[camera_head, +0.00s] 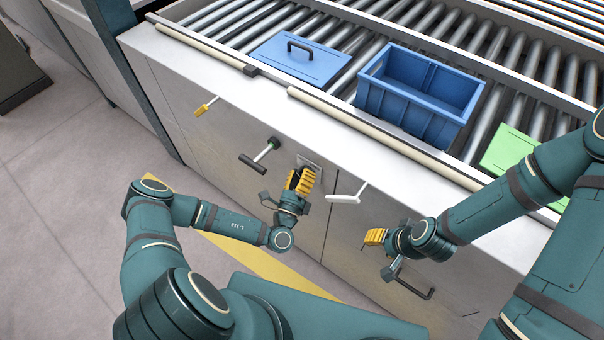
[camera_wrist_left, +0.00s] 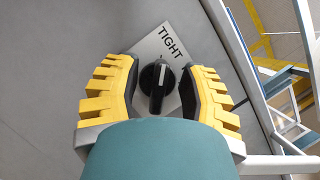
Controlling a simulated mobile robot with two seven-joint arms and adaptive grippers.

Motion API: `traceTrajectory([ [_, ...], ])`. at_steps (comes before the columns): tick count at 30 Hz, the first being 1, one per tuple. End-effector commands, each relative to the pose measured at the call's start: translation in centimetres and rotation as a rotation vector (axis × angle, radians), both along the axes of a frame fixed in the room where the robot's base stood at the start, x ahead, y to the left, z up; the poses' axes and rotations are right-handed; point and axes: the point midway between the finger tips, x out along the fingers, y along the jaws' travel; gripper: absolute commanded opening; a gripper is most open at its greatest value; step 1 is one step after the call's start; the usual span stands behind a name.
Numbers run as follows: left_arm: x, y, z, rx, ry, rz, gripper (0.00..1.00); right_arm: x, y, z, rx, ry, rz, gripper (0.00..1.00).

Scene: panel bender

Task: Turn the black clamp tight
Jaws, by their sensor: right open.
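The black clamp (camera_wrist_left: 156,84) is a round knob with a raised grip and a white mark, on a pale plate (camera_wrist_left: 160,40) lettered TIGHT, in the left wrist view. The white mark points roughly toward the lettering. My left gripper (camera_wrist_left: 156,88) is open, one yellow finger on each side of the knob, with visible gaps. In the head view my left gripper (camera_head: 301,180) is at the plate (camera_head: 309,161) on the cabinet front and mostly hides the knob. My right gripper (camera_head: 375,237) is open and empty, lower right, before the cabinet.
A black T-handle (camera_head: 259,157) and a yellow handle (camera_head: 206,107) stick out left of my left gripper, a white handle (camera_head: 347,196) right of it. A dark bar handle (camera_head: 414,290) is lower right. A blue crate (camera_head: 420,105) and blue lid (camera_head: 299,63) rest on rollers above.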

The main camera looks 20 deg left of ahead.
Motion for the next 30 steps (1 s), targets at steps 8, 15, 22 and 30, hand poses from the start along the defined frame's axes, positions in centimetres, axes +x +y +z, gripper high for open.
traceTrajectory([
  [8,-0.8,0.1,-0.3,0.0,0.003,0.0,0.41,0.0,0.0,0.0,0.0,0.0,0.0,0.47],
  [15,-4.9,0.3,-1.5,0.0,0.005,0.002,0.41,0.0,0.0,0.0,0.0,0.0,0.0,0.47],
  [22,-9.1,0.6,-2.6,-0.001,0.003,0.002,0.41,0.0,0.0,0.0,0.0,0.0,0.0,0.47],
  [30,-11.4,0.7,-3.2,0.0,0.001,0.001,0.41,0.0,0.0,0.0,0.0,0.0,0.0,0.47],
])
